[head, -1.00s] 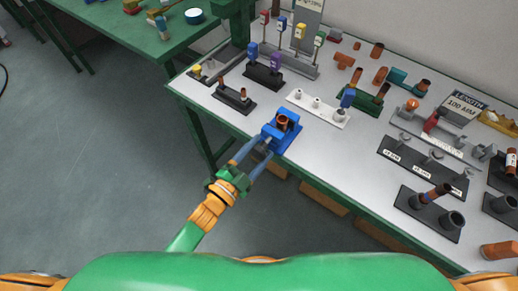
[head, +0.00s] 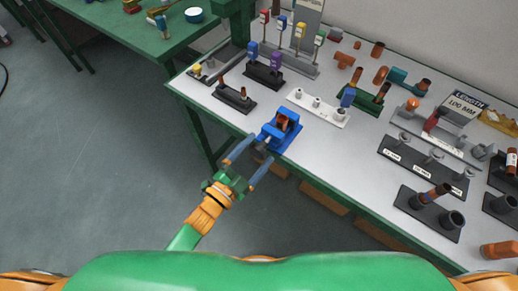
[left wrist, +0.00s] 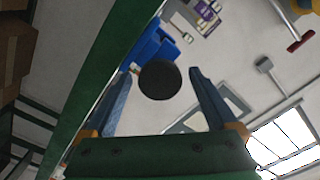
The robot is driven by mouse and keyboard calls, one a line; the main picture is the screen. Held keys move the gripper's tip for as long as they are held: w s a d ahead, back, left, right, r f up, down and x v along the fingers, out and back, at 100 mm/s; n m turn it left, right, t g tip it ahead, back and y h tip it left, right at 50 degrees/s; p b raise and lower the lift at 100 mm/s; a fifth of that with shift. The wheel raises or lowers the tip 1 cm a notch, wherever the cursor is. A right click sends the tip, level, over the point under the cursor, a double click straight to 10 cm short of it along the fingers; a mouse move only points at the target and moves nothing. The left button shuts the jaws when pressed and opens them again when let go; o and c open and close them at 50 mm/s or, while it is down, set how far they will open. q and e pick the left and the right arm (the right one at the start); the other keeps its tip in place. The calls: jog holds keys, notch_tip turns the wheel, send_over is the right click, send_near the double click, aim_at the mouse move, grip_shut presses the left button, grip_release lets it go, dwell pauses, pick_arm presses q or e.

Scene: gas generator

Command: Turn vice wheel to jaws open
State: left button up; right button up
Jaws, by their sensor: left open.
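The blue vice (head: 279,131) is fixed at the front edge of the bench, with a copper-brown piece (head: 283,121) at its jaws. In the left wrist view the vice wheel (left wrist: 160,80) is a dark round disc in front of the blue vice body (left wrist: 152,50). My left gripper (head: 250,161) is open, its blue-grey fingers spread wide just outside the bench edge and pointing at the vice. In the left wrist view the fingers lie on either side of the wheel, with gaps to both. My right gripper is not in view.
The grey bench top (head: 322,140) carries racks close by: a black block with pegs (head: 234,97), a white block (head: 318,108) and a black gauge plate (head: 428,160). The green bench edge (left wrist: 112,70) passes close to the left finger in the wrist view. The floor in front is clear.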

aim_at(256, 155)
pick_arm(q)
jog(key=v, duration=0.6)
jog(key=shift+a, duration=0.1)
jog(key=s+a+f+n+g+y, duration=0.1)
jog(key=a+f+n+g+y, duration=0.15)
jog(key=f, duration=0.55)
jog(key=s+a+f+n+g+y, duration=0.1)
jog(key=a+f+n+y, duration=0.25)
jog(key=f, duration=0.45)
jog(key=s+a+f+n+g+y, duration=0.35)
jog(key=s+a+f+g, duration=0.2)
jog(key=s+f, duration=0.55)
jog(key=s+a+f+n+g, duration=0.1)
jog(key=s+f+n+g, duration=0.1)
jog(key=s, duration=0.4)
jog(key=s+a+f+n+g+y, duration=0.1)
jog(key=s+a+f+n+g, duration=0.1)
jog(key=s+f, duration=0.2)
jog(key=s, duration=0.2)
jog(key=shift+s+g, duration=0.3)
jog(key=shift+s, duration=0.05)
jog(key=shift+n, duration=0.25)
